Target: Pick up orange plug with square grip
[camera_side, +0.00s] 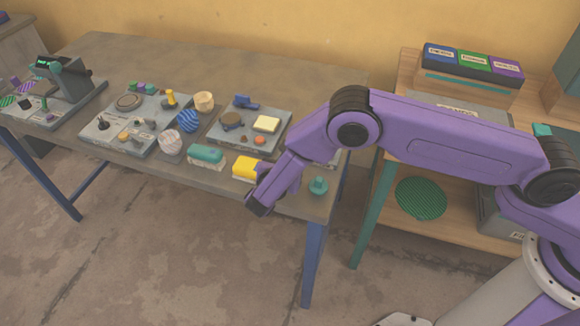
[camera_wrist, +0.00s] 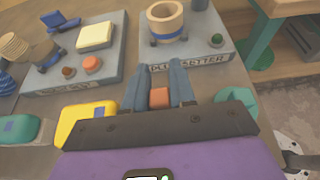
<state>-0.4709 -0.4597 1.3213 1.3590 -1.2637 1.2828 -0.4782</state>
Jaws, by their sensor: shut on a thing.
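The orange plug (camera_wrist: 159,98) shows in the wrist view as a small orange block with a squarish face, between the two blue-grey fingers of my gripper (camera_wrist: 161,80). The fingers are shut on it. Its lower part is hidden behind the dark bar of my gripper. In the side view my gripper (camera_side: 259,206) hangs at the front edge of the table, and the plug cannot be made out there.
A yellow block (camera_side: 247,168) and a teal block (camera_side: 206,156) lie near the table's front edge. A teal knob-like piece (camera_side: 318,187) stands at the right corner. A grey station (camera_wrist: 192,50) with a tan ring (camera_wrist: 164,20) lies beyond my fingers. Another station (camera_wrist: 75,62) is left.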

